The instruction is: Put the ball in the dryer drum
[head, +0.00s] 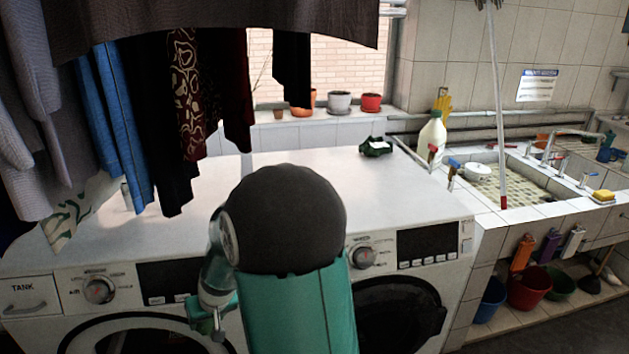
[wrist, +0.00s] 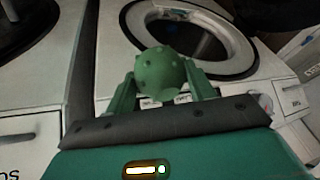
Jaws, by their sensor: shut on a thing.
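In the wrist view my gripper (wrist: 160,88) is shut on a green knobbly ball (wrist: 160,72), one green finger on each side. Beyond the ball is a white-ringed round drum opening (wrist: 192,38) with a dark inside. The ball appears in front of the ring's near edge and outside the opening. In the head view two white front-loading machines stand side by side. The left one has a round front ring (head: 75,345); the right one has a dark round door (head: 400,315). I cannot tell which is the dryer. My arm blocks the middle, and the ball is hidden there.
Clothes (head: 120,110) hang low over the left machine. A dark green item (head: 376,146) lies on the right machine's top. A white bottle (head: 431,138) stands near the tiled sink (head: 510,180). Buckets (head: 530,285) sit below the sink. The machine tops are mostly clear.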

